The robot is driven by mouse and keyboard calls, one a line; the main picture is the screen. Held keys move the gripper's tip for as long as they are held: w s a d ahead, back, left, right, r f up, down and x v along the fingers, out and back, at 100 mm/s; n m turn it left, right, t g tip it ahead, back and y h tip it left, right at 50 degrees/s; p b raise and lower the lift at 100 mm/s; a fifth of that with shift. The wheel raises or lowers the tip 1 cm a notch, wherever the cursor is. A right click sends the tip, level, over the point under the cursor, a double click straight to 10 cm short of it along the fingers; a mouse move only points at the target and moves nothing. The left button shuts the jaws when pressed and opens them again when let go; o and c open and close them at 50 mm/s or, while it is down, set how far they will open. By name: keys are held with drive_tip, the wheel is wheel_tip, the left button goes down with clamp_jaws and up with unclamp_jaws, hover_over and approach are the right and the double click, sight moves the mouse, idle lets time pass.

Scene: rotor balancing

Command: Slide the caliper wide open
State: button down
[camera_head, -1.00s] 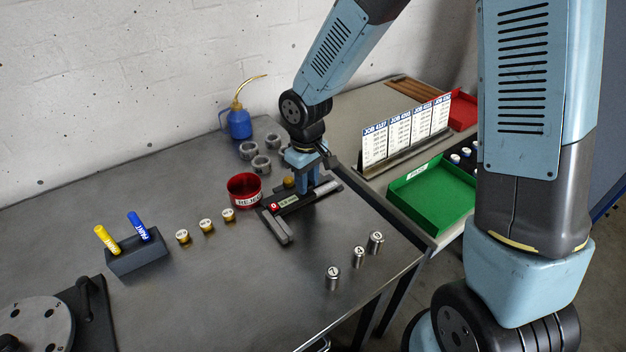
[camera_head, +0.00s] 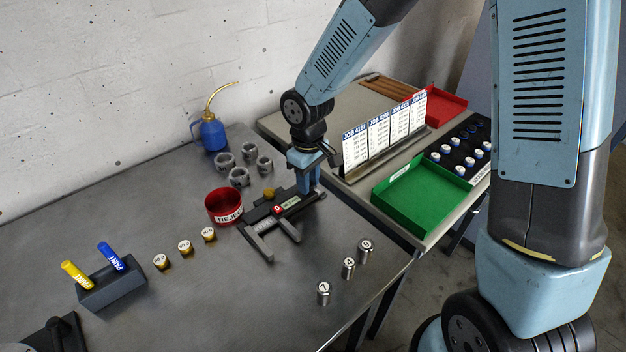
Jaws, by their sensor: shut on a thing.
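The caliper (camera_head: 262,228) lies on the grey bench, a dark bar with a small display, a red round mark and two grey jaws pointing toward the front. Its jaws stand apart with a clear gap between them. My gripper (camera_head: 305,182) points down at the right part of the caliper and is shut on it, by the sliding-jaw side. The fingertips are partly hidden, so the exact contact is hard to see. A brass-coloured knob (camera_head: 268,194) shows at the caliper's back edge.
A red reject cup (camera_head: 222,207) stands just left of the caliper. Several grey rings (camera_head: 239,177) are behind it. Steel weights (camera_head: 348,268) stand front right, brass ones (camera_head: 185,247) left. A green tray (camera_head: 424,198) and job cards (camera_head: 385,132) are right.

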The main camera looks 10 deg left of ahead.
drive_tip(key=c, duration=0.8)
unclamp_jaws()
drive_tip(key=shift+c, duration=0.2)
drive_tip(key=shift+r, duration=0.1)
wheel_tip(320, 180, up, 14)
drive_tip(key=shift+f, duration=0.25)
drive_tip(key=shift+d, duration=0.1)
